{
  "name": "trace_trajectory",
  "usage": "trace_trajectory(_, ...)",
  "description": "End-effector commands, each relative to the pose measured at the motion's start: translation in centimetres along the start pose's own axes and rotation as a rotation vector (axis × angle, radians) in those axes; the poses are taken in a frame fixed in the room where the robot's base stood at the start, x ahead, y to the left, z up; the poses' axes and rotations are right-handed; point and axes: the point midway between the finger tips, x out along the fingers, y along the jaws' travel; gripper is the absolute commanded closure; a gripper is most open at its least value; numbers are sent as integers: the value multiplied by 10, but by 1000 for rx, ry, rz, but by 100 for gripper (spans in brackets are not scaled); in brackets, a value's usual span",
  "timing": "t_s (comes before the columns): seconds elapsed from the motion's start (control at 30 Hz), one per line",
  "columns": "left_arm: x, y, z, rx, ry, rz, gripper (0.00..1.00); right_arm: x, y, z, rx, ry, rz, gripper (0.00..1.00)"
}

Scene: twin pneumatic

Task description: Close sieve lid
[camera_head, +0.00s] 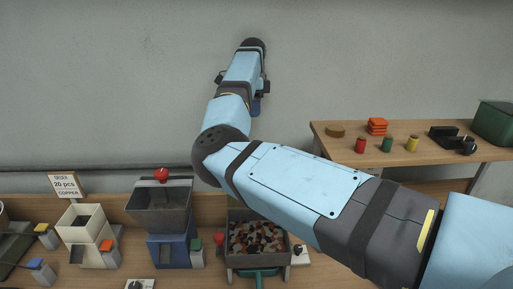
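An open dark bin (230,262) full of small brown, grey and whitish pieces stands at the bottom centre. It may be the sieve, but I cannot tell for sure, and I cannot make out a lid. My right arm comes in from the right, passes above and to the right of the bin, and bends up in front of the wall. My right gripper (257,106) seems to be at the far end, well above the bin and mostly hidden behind my arm. Its fingers do not show clearly. My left gripper is out of view.
Left of the bin stand a dark hopper with a red knob (161,175) on a blue base and a white hopper (84,222). A sign (65,185) reads 20 pcs copper. A wooden table (411,154) at right holds small coloured weights and a green box (494,122).

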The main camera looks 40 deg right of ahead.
Motion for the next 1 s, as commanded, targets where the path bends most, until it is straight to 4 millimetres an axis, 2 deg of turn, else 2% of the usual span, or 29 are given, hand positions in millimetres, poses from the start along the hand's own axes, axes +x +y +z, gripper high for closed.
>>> trace_trajectory(0.17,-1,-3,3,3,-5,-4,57,28,0,0,1,3,2,76)
trace_trajectory(0.6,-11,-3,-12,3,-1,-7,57,112,1,0,-1,0,1,76)
trace_trajectory(0.8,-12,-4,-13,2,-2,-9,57,131,0,-1,0,0,-1,76)
trace_trajectory(1.0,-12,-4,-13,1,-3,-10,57,135,0,-1,0,0,-1,76)
